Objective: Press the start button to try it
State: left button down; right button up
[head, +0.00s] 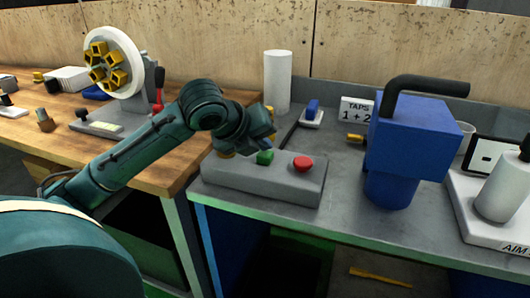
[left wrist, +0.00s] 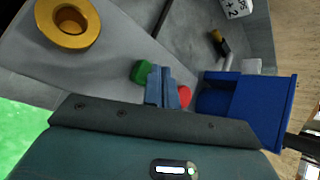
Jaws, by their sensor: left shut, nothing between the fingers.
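A grey control box (head: 262,183) lies along the front of the grey bench. On its top are a green button (head: 265,158), a red button (head: 303,163) and a brass-coloured round part at the left, mostly hidden by my arm in the head view. My left gripper (head: 270,142) is shut and empty, pointing down just above and behind the green button. In the left wrist view the shut fingertips (left wrist: 161,72) show between the green button (left wrist: 141,72) and the red button (left wrist: 184,96); the brass part (left wrist: 70,22) is clear there. Contact cannot be told. My right gripper is out of view.
A blue machine with a black curved handle (head: 413,140) stands right of the box. A white cylinder (head: 278,80), a small blue-topped item (head: 312,112) and a "TAPS 1 + 2" sign (head: 356,110) stand behind. A wooden bench with a round wheel fixture (head: 126,52) is at the left.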

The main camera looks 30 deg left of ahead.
pick_arm(q)
jog(key=shift+f, duration=0.6)
dwell(0.7)
jog(key=shift+r+p, duration=1)
jog(key=shift+p, duration=0.25)
